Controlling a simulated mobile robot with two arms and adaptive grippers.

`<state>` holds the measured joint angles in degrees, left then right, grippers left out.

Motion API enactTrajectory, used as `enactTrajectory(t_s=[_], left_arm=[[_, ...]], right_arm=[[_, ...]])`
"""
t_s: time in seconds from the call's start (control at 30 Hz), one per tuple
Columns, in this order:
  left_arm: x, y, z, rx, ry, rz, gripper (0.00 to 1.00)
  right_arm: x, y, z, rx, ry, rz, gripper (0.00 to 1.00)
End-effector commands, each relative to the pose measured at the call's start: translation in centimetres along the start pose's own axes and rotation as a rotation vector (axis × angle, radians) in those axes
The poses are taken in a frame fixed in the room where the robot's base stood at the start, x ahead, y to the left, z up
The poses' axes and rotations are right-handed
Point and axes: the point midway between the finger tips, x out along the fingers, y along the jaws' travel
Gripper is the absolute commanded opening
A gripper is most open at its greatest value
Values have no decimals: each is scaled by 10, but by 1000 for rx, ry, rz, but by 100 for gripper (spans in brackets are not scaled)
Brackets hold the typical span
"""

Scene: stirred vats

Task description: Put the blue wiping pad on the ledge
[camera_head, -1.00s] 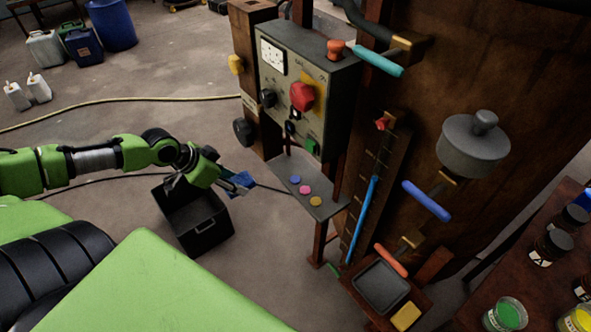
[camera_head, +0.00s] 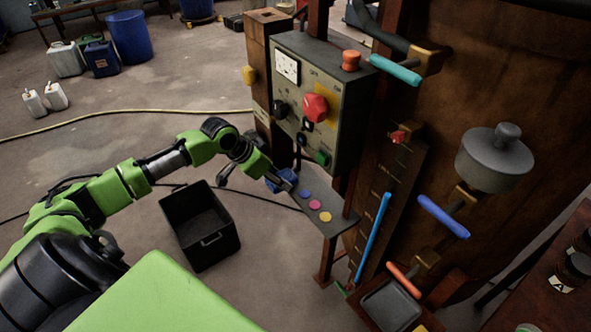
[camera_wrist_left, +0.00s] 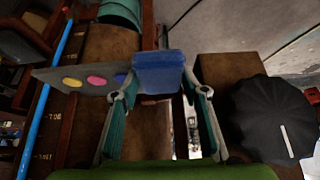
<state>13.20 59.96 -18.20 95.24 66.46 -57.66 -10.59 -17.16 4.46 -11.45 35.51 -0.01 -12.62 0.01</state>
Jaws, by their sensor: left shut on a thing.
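The blue wiping pad (camera_head: 284,178) is between the fingers of my left gripper (camera_head: 275,180), which is shut on it. The pad also shows in the left wrist view (camera_wrist_left: 160,70), upright between the fingertips (camera_wrist_left: 160,92). The ledge (camera_head: 331,223) is a narrow grey shelf below the control box, with blue, pink and yellow discs on it. The pad is at the ledge's left end in the head view; I cannot tell whether they touch. In the wrist view the ledge (camera_wrist_left: 50,76) runs in from the left towards the pad. My right gripper is not in view.
The control box (camera_head: 340,92) with a red knob (camera_head: 315,107) stands above the ledge. A black open bin (camera_head: 202,258) is on the floor below my left arm. A black ribbed knob (camera_wrist_left: 272,118) is right of the gripper in the wrist view. A blue rod (camera_head: 372,238) is right of the ledge.

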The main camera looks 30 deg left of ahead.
Motion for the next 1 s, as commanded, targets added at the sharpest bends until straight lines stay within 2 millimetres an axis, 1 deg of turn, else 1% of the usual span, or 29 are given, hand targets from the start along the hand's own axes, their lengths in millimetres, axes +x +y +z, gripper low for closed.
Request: enactTrajectory(t_s=[0.03, 0.13, 0.27, 0.37, 0.5, 0.57, 0.63, 1.0], left_arm=[[3, 0, -9, -2, 5, 2, 21], [9, 0, -16, -1, 3, 0, 21], [13, 0, -21, 0, 1, 0, 21], [18, 0, -32, -1, 4, 1, 21], [29, 1, -49, -2, 4, 2, 21], [33, 1, -54, 0, 2, 1, 21], [35, 1, -49, 0, -3, 1, 21], [40, 0, -46, 0, -1, 0, 21]], right_arm=[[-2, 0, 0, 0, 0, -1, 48], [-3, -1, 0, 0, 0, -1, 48], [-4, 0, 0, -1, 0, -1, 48], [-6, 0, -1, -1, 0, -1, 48], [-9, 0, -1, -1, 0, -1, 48], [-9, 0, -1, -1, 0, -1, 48], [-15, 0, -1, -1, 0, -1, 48], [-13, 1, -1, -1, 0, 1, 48]])
